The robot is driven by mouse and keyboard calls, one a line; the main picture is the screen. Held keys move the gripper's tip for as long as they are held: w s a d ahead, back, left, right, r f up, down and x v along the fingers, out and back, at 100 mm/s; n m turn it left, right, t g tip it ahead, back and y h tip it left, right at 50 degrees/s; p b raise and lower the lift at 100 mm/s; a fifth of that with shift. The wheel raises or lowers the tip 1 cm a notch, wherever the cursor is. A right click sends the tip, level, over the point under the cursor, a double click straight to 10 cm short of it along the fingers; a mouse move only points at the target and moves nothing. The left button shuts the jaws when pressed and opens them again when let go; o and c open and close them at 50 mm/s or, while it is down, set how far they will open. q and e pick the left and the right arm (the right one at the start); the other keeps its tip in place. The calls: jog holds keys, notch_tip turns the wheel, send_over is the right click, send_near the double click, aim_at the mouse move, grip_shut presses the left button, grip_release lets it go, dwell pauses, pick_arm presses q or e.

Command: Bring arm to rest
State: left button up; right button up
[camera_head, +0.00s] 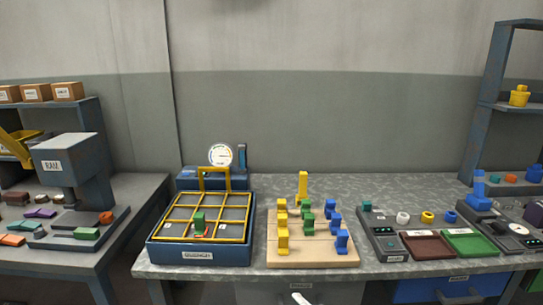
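Neither of my grippers shows in the head view, so whether they are open or shut is hidden. A small pale piece (300,298) shows at the bottom edge in front of the bench; I cannot tell what it is. On the bench, a blue box (198,255) has a yellow grid frame (176,213) on top, its lid or guard. A green block (199,222) stands within the grid, with a bit of red at its foot. A wooden board (312,258) holds several yellow, green and blue blocks standing upright.
A round gauge (221,155) stands behind the blue box. A dark panel (384,240) with rings, a brown tray (427,245) and a green tray (470,243) lie to the right. A press marked RAM (68,160) stands on the left bench. A shelf (487,110) rises at right.

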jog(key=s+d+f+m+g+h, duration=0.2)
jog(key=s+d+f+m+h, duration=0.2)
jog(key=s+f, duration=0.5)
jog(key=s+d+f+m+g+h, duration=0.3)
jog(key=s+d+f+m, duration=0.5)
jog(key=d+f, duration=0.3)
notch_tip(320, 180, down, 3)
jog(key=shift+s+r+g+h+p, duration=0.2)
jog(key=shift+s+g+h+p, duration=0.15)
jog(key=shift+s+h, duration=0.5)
